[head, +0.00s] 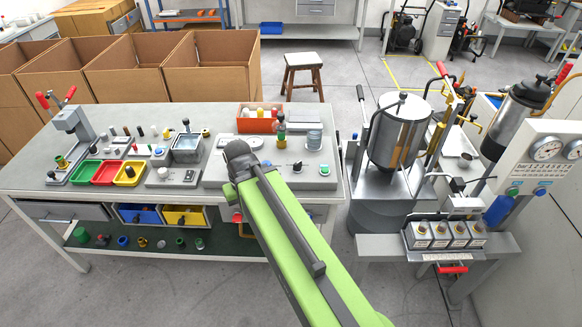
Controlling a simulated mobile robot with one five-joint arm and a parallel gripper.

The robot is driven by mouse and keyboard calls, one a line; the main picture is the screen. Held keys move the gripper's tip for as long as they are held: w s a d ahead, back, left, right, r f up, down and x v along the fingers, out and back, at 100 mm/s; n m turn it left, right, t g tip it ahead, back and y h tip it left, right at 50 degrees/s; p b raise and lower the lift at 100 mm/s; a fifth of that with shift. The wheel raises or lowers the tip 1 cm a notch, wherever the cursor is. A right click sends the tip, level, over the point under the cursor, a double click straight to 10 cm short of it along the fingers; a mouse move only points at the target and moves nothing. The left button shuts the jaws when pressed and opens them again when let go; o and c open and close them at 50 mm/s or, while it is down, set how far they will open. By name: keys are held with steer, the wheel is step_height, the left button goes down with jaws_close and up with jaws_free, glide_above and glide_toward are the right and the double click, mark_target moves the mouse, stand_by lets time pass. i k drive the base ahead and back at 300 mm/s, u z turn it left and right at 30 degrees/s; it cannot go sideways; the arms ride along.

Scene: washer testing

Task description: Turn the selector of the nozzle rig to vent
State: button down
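A light grey plate (215,172) on the right of the workbench looks like the nozzle rig. I cannot tell which knob is the selector, and no position marking is readable. My green arm reaches up from the bottom of the head view, and its dark end, with my gripper (238,158), is over the left part of the plate. The fingers cannot be made out. The arm hides part of the plate.
The workbench (100,118) holds green, red and yellow trays (105,173) and a small press (70,123) on the left. Cardboard boxes (210,65) and a stool (302,72) stand behind. A metal tank (397,130) and a gauge panel (550,155) stand at the right.

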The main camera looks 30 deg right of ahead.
mark_target(297, 166)
steer(key=u, duration=2.15)
steer(key=k, duration=0.85)
steer(key=z, duration=0.3)
steer(key=i, duration=0.5)
steer(key=u, duration=0.05)
